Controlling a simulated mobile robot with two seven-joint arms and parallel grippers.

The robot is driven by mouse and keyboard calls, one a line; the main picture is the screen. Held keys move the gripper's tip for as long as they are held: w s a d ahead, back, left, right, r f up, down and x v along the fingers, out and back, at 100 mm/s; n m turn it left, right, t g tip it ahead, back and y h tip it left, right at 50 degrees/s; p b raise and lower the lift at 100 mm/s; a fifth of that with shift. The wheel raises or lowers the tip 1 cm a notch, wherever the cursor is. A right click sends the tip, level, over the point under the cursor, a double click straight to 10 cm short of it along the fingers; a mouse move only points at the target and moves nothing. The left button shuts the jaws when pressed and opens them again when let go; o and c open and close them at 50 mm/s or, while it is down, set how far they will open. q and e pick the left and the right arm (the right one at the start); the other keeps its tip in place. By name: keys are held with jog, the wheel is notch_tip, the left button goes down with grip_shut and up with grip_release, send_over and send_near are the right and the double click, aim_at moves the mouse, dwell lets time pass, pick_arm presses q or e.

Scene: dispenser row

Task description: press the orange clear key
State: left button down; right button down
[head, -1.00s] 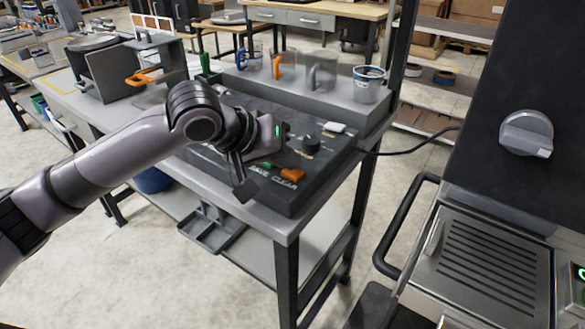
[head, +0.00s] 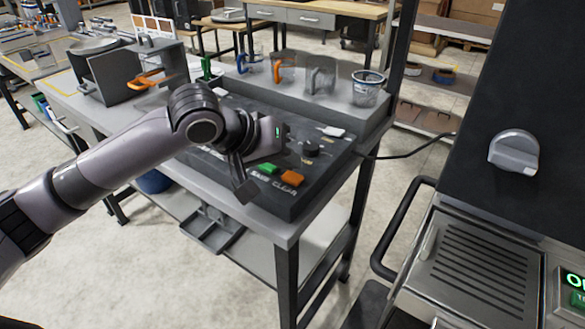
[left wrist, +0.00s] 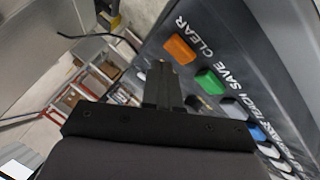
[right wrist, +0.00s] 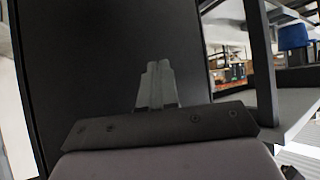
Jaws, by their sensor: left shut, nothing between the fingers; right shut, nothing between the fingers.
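The orange clear key (head: 292,178) is on the sloped dark panel (head: 305,197), near its front corner, beside the green save key (head: 267,168). The CLEAR label is printed in front of it. My left gripper (head: 246,190) is shut and empty, left of the green key in the head view and apart from the orange key. In the left wrist view, the orange key (left wrist: 180,49) shows just to the right of the closed fingertips (left wrist: 160,68), with the green key (left wrist: 209,81) farther right. My right gripper (right wrist: 157,68) is shut and empty in front of a dark surface.
Several mugs and a clear cup (head: 367,88) stand on the grey ledge behind. A machine with a grey knob (head: 514,152) and handle stands at the right.

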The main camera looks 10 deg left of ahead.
aim_at(287, 178)
dwell(0.4)
pick_arm(q)
jog(key=shift+r+p, duration=0.75)
jog(key=shift+p, duration=0.05)
notch_tip(287, 178, up, 4)
jog(key=p, duration=0.4)
jog(key=shift+f+p, duration=0.15)
jog(key=shift+p, duration=0.15)
